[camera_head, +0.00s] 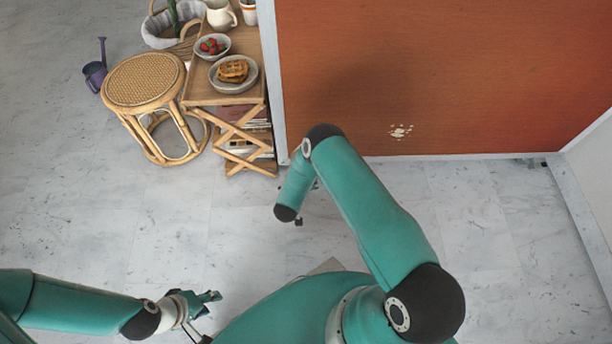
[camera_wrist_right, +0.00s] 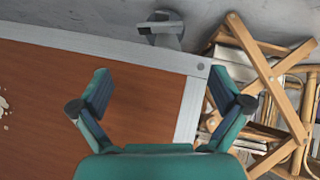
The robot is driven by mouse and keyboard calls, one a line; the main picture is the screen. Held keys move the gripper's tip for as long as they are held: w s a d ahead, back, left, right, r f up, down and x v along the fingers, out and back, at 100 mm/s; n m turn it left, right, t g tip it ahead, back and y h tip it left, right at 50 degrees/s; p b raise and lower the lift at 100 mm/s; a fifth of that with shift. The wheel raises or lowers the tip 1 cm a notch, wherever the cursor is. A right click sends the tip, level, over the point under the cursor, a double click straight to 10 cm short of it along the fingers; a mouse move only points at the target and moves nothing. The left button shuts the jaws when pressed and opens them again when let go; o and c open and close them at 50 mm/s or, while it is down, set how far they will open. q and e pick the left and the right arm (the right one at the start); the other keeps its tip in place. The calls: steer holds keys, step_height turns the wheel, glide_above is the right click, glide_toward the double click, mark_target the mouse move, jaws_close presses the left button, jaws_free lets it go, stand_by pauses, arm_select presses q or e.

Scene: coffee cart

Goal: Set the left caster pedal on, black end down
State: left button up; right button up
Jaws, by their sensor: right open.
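The left caster pedal, a small grey piece (camera_wrist_right: 163,30), shows in the right wrist view just past the corner of the cart's pale frame, near the floor. In the head view the right gripper is mostly hidden by my own arm. My left gripper (camera_head: 207,317) is low at the left over the floor, its fingers apart with nothing between them.
A folding wooden stand (camera_head: 232,130) holding a plate of waffles (camera_head: 233,73) and a bowl of strawberries (camera_head: 212,46) stands beside the cart panel (camera_head: 450,70). A rattan stool (camera_head: 145,82) and a purple watering can (camera_head: 96,72) are farther left.

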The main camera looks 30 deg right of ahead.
steer(key=b+x, duration=0.5)
steer(key=x, duration=0.8)
steer(key=c, duration=1)
steer(key=shift+s, duration=0.1)
steer(key=shift+s+d+m+t+y, duration=0.1)
steer(key=shift+d+m+t+y, duration=0.1)
steer(key=shift+m+t+y, duration=0.5)
steer(key=shift+d+m+t+y+b, duration=0.15)
steer(key=shift+m+t+y+b, duration=0.3)
steer(key=shift+y, duration=0.65)
